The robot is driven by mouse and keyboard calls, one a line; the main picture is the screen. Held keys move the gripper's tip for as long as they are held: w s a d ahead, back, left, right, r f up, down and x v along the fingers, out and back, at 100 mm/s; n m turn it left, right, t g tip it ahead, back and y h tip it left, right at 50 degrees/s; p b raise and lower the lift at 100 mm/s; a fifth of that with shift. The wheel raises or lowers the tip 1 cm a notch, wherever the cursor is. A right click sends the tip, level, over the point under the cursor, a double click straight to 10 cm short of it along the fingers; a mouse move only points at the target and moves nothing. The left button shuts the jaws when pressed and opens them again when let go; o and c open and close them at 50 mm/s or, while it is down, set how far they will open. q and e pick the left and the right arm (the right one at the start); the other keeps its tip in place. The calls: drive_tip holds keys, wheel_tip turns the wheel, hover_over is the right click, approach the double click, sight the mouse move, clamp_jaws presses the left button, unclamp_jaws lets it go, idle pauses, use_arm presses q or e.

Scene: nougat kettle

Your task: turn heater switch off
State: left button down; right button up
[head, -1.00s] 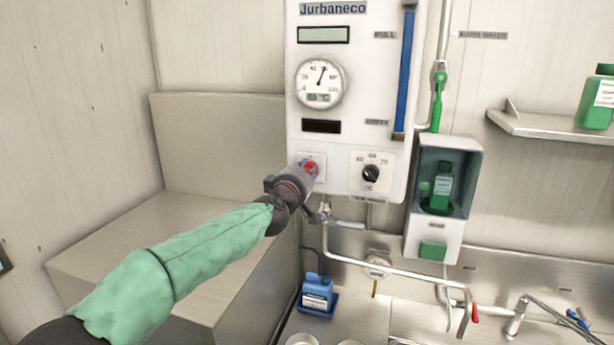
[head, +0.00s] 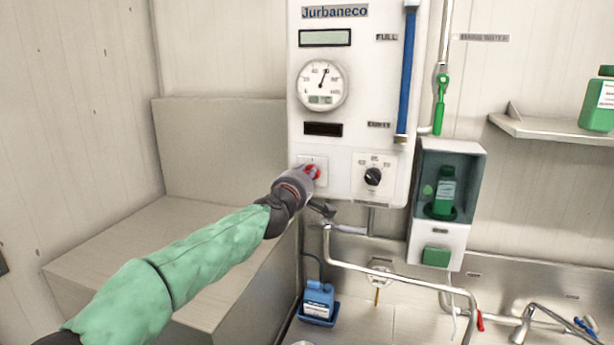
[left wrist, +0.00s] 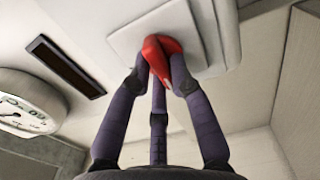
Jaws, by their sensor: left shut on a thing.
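The red heater switch (head: 313,171) sits on a square white plate at the lower left of the white Jurbaneco kettle unit (head: 350,140). My left gripper (head: 308,174) is at the switch, its fingers shut on it. In the left wrist view the red switch (left wrist: 157,55) shows between the gripper's fingertips (left wrist: 160,65), against its plate (left wrist: 190,35). The fingers hide part of the switch, so its exact setting cannot be told. My right gripper is not in view.
A black temperature dial (head: 373,177) is just right of the switch. A round gauge (head: 321,85) is above. Pipes (head: 390,272) run below the unit, and a green bottle holder (head: 440,200) is at right. A grey boxed ledge (head: 150,245) lies under my left arm.

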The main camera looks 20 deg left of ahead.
use_arm(q)
drive_tip(key=shift+f, duration=0.1)
drive_tip(key=c, duration=1.1)
unclamp_jaws()
drive_tip(key=shift+s, duration=0.15)
drive_tip(key=s, duration=1.1)
drive_tip(key=shift+s+a, duration=0.25)
drive_tip(key=shift+s, duration=0.1)
